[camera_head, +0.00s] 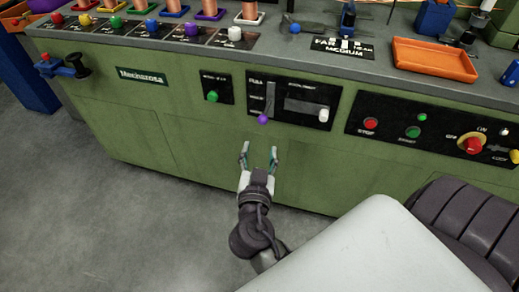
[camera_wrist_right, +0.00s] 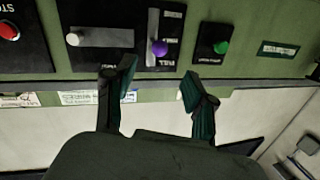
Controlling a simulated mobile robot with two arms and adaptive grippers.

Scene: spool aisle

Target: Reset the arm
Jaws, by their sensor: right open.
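My right gripper (camera_head: 259,160) is open and empty in front of the green machine cabinet (camera_head: 135,125), below the control panel (camera_head: 290,101) with the purple knob (camera_head: 263,119). In the right wrist view its two fingers (camera_wrist_right: 158,90) stand apart with nothing between them. Beyond them show the purple knob (camera_wrist_right: 159,47), a white knob (camera_wrist_right: 73,39) and a green button (camera_wrist_right: 221,47). The gripper looks apart from the knobs. My left gripper is not in view.
The grey worktop (camera_head: 280,48) carries an orange tray (camera_head: 434,60), copper spools and a row of coloured knobs. A red button (camera_head: 371,124) and a red-yellow rotary switch (camera_head: 473,145) are on the right panel. Grey floor (camera_head: 70,210) is clear at left.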

